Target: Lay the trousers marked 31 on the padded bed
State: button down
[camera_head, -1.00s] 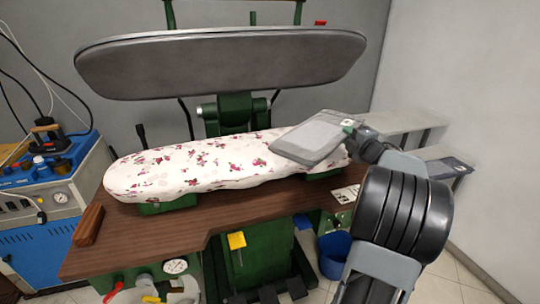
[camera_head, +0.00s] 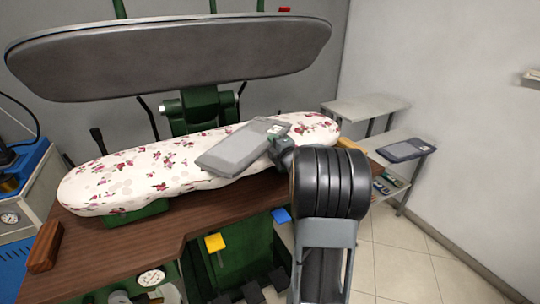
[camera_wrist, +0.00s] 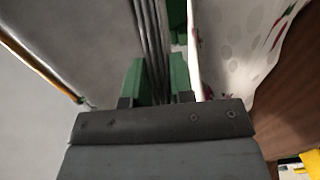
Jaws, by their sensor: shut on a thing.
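Grey folded trousers (camera_head: 232,150) hang over the right-middle part of the padded bed. The white tag (camera_head: 277,129) near my gripper is too small to read. The padded bed (camera_head: 120,180) is long, with a white cover printed with red flowers. My gripper (camera_head: 279,143) is shut on the trousers' right edge. In the wrist view, the green fingers (camera_wrist: 158,82) pinch the grey folded layers (camera_wrist: 151,35), with the bed's flowered cover (camera_wrist: 245,45) to the right. I cannot tell whether the trousers touch the cover.
The dark upper press plate (camera_head: 175,60) is raised above the bed. A wooden table (camera_head: 110,245) surrounds the bed, with a brown block (camera_head: 45,247) at its left. At right, a grey shelf (camera_head: 365,108) stands near dark folded cloth (camera_head: 405,149) on a lower shelf.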

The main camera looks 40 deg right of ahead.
jog(key=shift+w+a+f, duration=0.2)
jog(key=shift+f, duration=0.05)
jog(key=f, duration=0.4)
jog(key=shift+w+a, duration=0.2)
jog(key=shift+a, duration=0.1)
jog(key=shift+f+b, duration=0.1)
jog(key=shift+b, duration=0.3)
jog(key=c, duration=1)
grip_release()
